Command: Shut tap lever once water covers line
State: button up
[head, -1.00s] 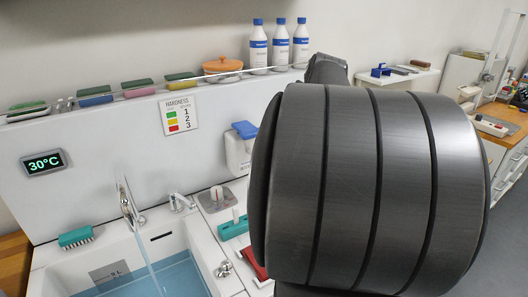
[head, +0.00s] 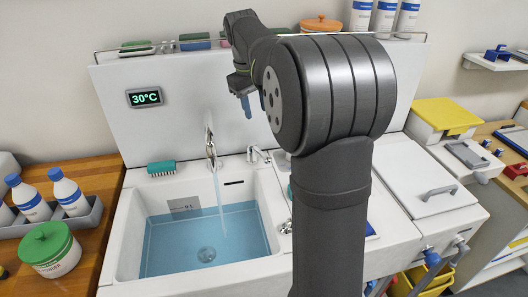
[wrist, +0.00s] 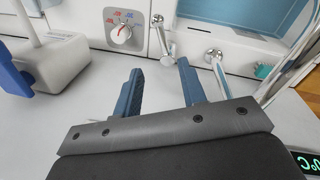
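The white sink (head: 128,240) holds blue water (head: 200,240). The tap spout (head: 210,148) pours a thin stream (head: 222,205) into it. A grey plate marked in litres (head: 184,203) is on the sink's back wall; its lower edge is near the water surface, and I cannot tell whether its line is covered. The tap lever (head: 258,153) stands right of the spout; it also shows in the wrist view (wrist: 160,30). My gripper (head: 252,102) is above and behind the lever, near the back panel. In the wrist view its blue fingers (wrist: 160,88) are apart, empty, not touching the lever.
A teal brush (head: 161,168) lies on the sink's back left rim. A display (head: 145,97) reads 30°C. A dial (wrist: 122,33) sits beside the lever in the wrist view. Bottles (head: 68,193) and a green-lidded tub (head: 50,248) stand left. My arm hides the area right of the sink.

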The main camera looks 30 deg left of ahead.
aim_at(264, 155)
jog(key=f, duration=0.5)
jog(key=w+f, duration=0.1)
jog(key=f, duration=0.5)
jog(key=w+d+f, duration=0.1)
jog(key=f, duration=0.5)
jog(key=shift+w, duration=0.25)
jog(key=shift+c, duration=0.5)
grip_shut()
